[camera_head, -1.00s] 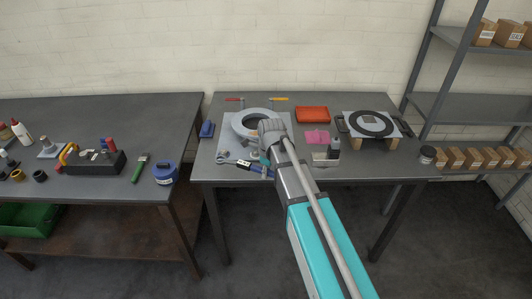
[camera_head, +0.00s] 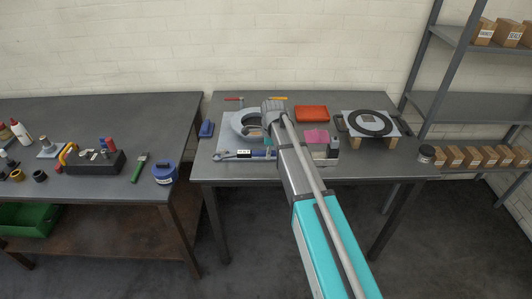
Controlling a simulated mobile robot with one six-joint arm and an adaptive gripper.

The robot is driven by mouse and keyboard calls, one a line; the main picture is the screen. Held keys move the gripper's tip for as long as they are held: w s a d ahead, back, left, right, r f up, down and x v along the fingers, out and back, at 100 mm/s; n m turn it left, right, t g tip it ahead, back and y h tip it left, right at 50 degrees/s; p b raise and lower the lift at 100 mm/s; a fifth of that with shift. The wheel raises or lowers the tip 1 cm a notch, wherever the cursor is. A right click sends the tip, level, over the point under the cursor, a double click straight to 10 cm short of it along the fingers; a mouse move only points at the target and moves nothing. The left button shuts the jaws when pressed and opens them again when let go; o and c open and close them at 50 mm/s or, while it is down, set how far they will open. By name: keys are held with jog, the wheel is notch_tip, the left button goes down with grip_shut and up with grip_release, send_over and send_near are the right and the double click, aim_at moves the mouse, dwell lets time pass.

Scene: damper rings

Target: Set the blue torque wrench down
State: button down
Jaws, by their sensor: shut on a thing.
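My gripper (camera_head: 267,142) is mostly hidden under my wrist and is shut on the wrench. I cannot tell whether the wrench touches the surface below it.
A grey ring (camera_head: 239,124) lies on a light plate behind the wrench. An orange tray (camera_head: 311,113), pink pad (camera_head: 317,137), blue item (camera_head: 207,129) and a black ring on wooden blocks (camera_head: 370,122) share the table (camera_head: 350,171).

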aim_at(268, 171)
jog(key=shift+d, duration=0.1)
jog(key=shift+f+b, duration=3.3)
jog(key=c, duration=0.8)
grip_release()
jog(key=o, duration=0.5)
jog(key=shift+o, duration=0.2)
